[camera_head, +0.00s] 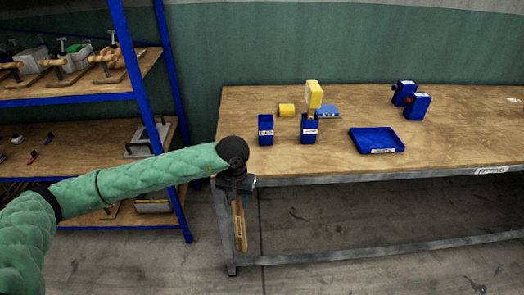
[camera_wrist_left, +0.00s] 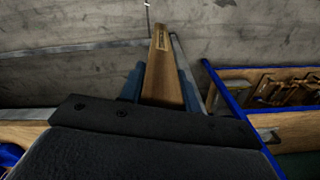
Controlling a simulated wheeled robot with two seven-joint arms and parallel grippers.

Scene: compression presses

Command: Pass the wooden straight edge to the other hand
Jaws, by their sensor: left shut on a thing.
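The wooden straight edge (camera_head: 239,225) is a narrow brown strip that hangs down from my left gripper (camera_head: 238,195) in the head view. My left gripper is shut on it, in front of the workbench's left front corner and below the height of its top. In the left wrist view the straight edge (camera_wrist_left: 162,72) points away from the gripper (camera_wrist_left: 160,90), between its two bluish fingers. Its gripped end is hidden by the dark gripper body. My right gripper is not in view.
A wooden workbench (camera_head: 450,150) stands at the right. It holds a blue tray (camera_head: 377,139), small blue bins (camera_head: 266,130), a yellow-topped tool (camera_head: 313,95) and a yellow roll (camera_head: 287,110). A blue-framed shelf (camera_head: 130,75) with tools stands at left. The floor in front is clear.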

